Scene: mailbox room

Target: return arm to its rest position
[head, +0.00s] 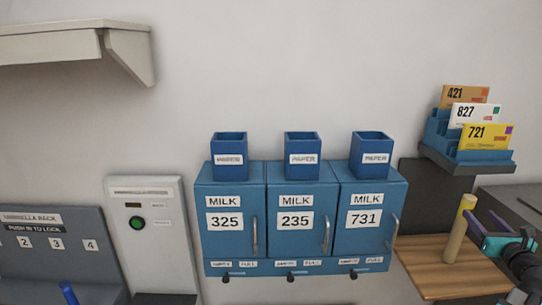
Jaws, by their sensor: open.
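My gripper (478,227) shows at the right edge of the head view, with dark and teal parts. Its jaws are open, near a tan cylinder with a yellow top (459,228) that stands tilted over a wooden board (440,268). I cannot tell whether the jaws touch the cylinder. The rest of my arm runs out of the picture at the lower right.
Three blue milk boxes (296,217), numbered 325, 235 and 731, hang on the wall, with open blue bins (303,157) on top. A stepped holder (464,150) with envelopes is above the board. A panel with a green button (137,222) and an umbrella rack (50,244) are left.

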